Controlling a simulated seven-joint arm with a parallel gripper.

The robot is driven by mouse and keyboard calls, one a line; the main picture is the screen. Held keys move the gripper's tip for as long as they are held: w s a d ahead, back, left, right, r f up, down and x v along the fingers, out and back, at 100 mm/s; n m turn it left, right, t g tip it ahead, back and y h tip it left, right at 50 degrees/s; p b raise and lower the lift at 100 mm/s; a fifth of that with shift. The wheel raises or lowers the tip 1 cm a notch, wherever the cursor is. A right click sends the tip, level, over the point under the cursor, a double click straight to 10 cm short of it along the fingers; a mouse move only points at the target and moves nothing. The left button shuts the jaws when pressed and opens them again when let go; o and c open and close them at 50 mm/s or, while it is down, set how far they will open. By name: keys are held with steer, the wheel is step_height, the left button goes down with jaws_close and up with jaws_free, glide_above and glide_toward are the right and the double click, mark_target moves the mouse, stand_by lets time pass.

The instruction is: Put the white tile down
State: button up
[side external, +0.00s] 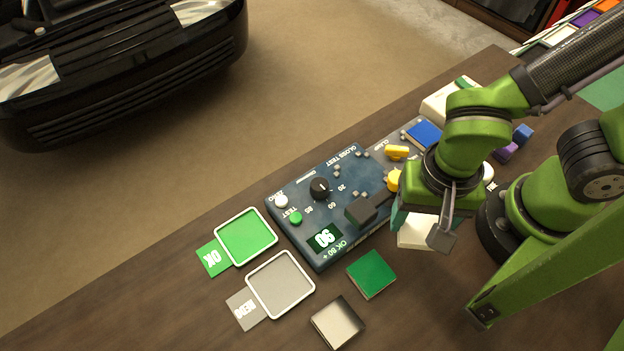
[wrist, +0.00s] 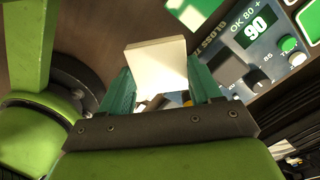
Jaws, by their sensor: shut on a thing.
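The white tile (side external: 415,232) is between the fingers of my gripper, to the right of the gloss tester; it also shows in the wrist view (wrist: 157,62). My gripper (wrist: 160,88) is shut on it, with a teal finger at each side. In the side view my gripper (side external: 408,222) partly hides the tile. I cannot tell whether the tile touches the table. The green OK tray (side external: 217,243) and the grey REDO tray (side external: 251,289) lie empty on the left of the table.
The gloss tester (side external: 335,165) has a black dial, buttons and a display (side external: 324,237) reading 90. A green tile (side external: 371,274) and a grey tile (side external: 337,322) lie in front. A blue tile (side external: 424,134) and yellow parts (side external: 396,153) are behind. The table's front left is clear.

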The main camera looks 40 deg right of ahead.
steer(key=shift+r+n, duration=0.3)
steer(key=shift+r, duration=0.4)
steer(key=shift+r+n, duration=0.2)
steer(key=shift+n, duration=0.3)
steer(key=shift+w+a+r+n, duration=0.15)
steer(key=shift+r+n, duration=0.15)
steer(key=shift+n, duration=0.5)
steer(key=w+d+r+n, duration=0.2)
steer(key=w+r+n, duration=0.15)
steer(key=w, duration=0.35)
steer(key=w+d+r+n, duration=0.1)
steer(key=w+r+n, duration=0.1)
steer(key=w+n, duration=0.35)
steer(key=w+d+r+m, duration=0.2)
steer(key=w+d+m, duration=0.1)
steer(key=w+d, duration=1.2)
steer(key=s+a+f+n, duration=0.1)
steer(key=s+a+f, duration=0.15)
steer(key=a, duration=1.05)
steer(key=s+a+f+n, duration=0.2)
steer(key=s+a, duration=0.1)
steer(key=a, duration=0.9)
steer(key=s+a+f+n, duration=0.1)
steer(key=s+a+f, duration=0.15)
steer(key=a, duration=1.05)
steer(key=f, duration=0.6)
steer(key=s+f, duration=0.1)
steer(key=f, duration=0.2)
steer(key=shift+f, duration=0.2)
